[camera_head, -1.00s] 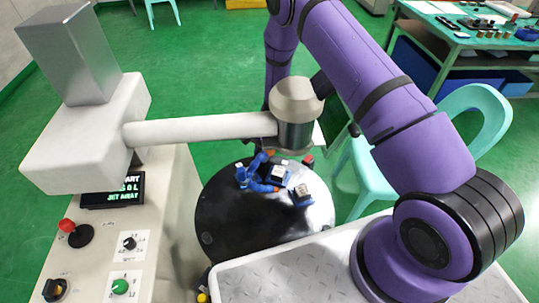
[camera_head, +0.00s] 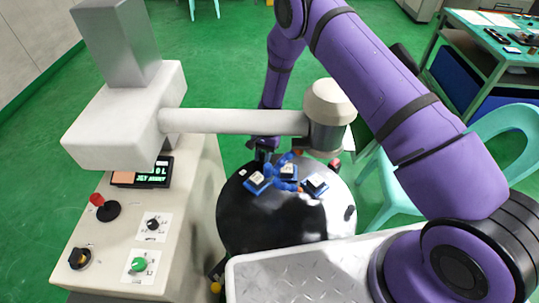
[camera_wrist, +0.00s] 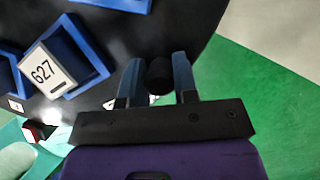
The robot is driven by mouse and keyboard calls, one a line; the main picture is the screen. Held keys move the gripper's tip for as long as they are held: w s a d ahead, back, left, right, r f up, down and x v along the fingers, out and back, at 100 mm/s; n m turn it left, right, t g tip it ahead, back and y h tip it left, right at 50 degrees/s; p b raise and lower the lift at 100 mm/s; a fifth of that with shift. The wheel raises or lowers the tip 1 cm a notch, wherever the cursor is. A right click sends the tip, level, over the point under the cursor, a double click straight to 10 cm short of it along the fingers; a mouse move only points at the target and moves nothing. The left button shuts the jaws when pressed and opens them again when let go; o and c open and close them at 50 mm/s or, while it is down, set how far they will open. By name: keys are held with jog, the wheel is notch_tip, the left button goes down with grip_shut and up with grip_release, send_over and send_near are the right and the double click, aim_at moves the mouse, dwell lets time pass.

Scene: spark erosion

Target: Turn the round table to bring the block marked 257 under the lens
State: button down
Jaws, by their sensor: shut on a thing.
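The black round table (camera_head: 265,225) carries several blue holders with pale blocks. A left block (camera_head: 257,180), a middle block (camera_head: 287,171) and a right block (camera_head: 315,184) sit near its far side; their marks are too small to read in the head view. The lens (camera_head: 326,137) hangs from a white arm over the table's far right part. In the wrist view a block marked 627 (camera_wrist: 47,71) sits tilted in its blue holder. I cannot make out the mark 257. My gripper (camera_wrist: 157,78) is shut on a black peg (camera_wrist: 159,75) near the table's rim.
A pale green chair (camera_head: 400,190) stands close at right. The lens arm (camera_head: 235,121) crosses low over the table.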

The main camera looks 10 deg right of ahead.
jog(key=shift+s+a+n, duration=0.2)
jog(key=shift+a+n, duration=0.3)
jog(key=shift+a, duration=0.45)
jog(key=c, duration=0.9)
grip_release()
jog(key=shift+r, duration=0.1)
jog(key=v, duration=1)
jog(key=shift+w+r, duration=0.25)
jog(key=shift+r, duration=0.05)
